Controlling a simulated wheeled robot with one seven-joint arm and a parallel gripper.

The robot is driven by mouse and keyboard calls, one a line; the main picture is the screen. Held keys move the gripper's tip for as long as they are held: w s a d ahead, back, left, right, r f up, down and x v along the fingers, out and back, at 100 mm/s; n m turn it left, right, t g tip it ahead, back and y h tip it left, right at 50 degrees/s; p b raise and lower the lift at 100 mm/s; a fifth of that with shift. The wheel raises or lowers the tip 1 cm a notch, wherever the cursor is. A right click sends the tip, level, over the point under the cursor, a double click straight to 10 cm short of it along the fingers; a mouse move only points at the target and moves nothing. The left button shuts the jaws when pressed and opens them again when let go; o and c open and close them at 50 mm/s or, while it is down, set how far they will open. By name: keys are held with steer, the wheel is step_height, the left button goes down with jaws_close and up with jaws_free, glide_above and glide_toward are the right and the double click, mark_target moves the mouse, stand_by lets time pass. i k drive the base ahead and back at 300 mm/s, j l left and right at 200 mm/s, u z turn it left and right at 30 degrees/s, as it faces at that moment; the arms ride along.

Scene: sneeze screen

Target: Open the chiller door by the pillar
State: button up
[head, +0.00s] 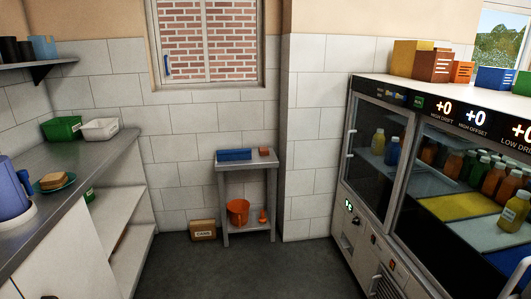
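The chiller (379,228) stands along the right side, with a white frame and glass doors. Its narrower door (371,158) is the one beside the tiled pillar (318,140), and it looks closed. This door has a light upright handle (350,142) on its left edge, on the pillar side. Bottles show behind the glass, including yellow and blue ones. The wider glass door (465,185) to the right also looks closed.
The dark floor (290,270) before the chiller is clear. A small metal table (247,164) with a blue box stands at the back wall, an orange bucket (238,211) on its lower shelf. A cardboard box (203,230) is beside it. A steel counter (90,170) runs along the left.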

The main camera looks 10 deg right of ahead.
mark_target(413, 115)
steer(key=i, duration=1.9)
steer(key=i+j, duration=0.1)
steer(key=i, duration=1.8)
steer(key=l+z, duration=0.05)
steer(key=l, duration=0.05)
